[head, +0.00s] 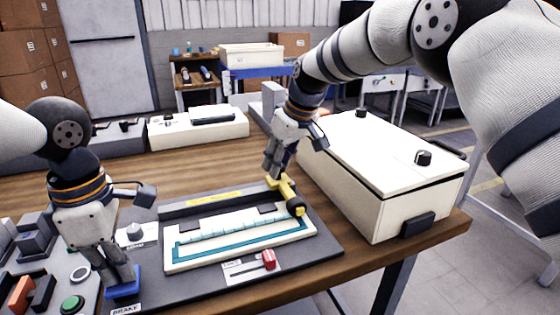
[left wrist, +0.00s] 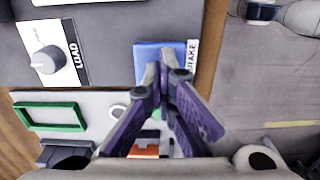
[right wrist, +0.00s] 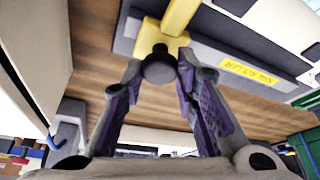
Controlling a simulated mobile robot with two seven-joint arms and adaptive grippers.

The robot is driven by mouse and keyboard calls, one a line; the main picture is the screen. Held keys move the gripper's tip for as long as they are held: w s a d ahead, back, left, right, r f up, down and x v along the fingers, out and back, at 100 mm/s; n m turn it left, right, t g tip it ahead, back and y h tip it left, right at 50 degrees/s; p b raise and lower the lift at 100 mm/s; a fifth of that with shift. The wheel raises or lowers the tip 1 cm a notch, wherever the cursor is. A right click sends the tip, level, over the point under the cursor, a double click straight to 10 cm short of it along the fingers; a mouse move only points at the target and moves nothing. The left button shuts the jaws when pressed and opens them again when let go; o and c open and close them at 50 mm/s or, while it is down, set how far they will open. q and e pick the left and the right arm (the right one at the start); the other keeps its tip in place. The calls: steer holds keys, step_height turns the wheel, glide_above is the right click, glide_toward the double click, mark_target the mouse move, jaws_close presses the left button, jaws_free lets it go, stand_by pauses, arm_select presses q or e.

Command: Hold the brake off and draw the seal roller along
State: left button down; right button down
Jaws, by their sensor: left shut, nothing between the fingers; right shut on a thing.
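The blue brake pad (head: 122,293) is at the front left of the dark board. My left gripper (head: 118,281) is shut with nothing between its fingers. Its tips point down at the pad and seem to touch it; the left wrist view shows the blue pad (left wrist: 146,60) under them. The yellow seal roller (head: 287,192) lies at the right end of the white tray (head: 180,265) with the teal seal strip. My right gripper (head: 273,170) is shut on the roller's far end. In the right wrist view the fingertips flank the yellow roller's handle (right wrist: 165,42) and a dark round knob.
A grey load knob (head: 135,231) stands left of the tray and a red lever (head: 268,260) in front of it. A large white case (head: 385,165) is close to the right. A control panel with a green button (head: 72,304) is at the left.

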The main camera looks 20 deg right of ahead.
steer(key=a, duration=2.1)
steer(key=shift+a, duration=0.15)
arm_select(q)
steer(key=shift+d, duration=0.1)
arm_select(e)
steer(key=shift+a, duration=0.55)
steer(key=c, duration=1.5)
jaws_free()
arm_select(q)
steer(key=shift+f, duration=0.1)
arm_select(e)
steer(key=shift+o, duration=1.1)
steer(key=shift+a, duration=0.1)
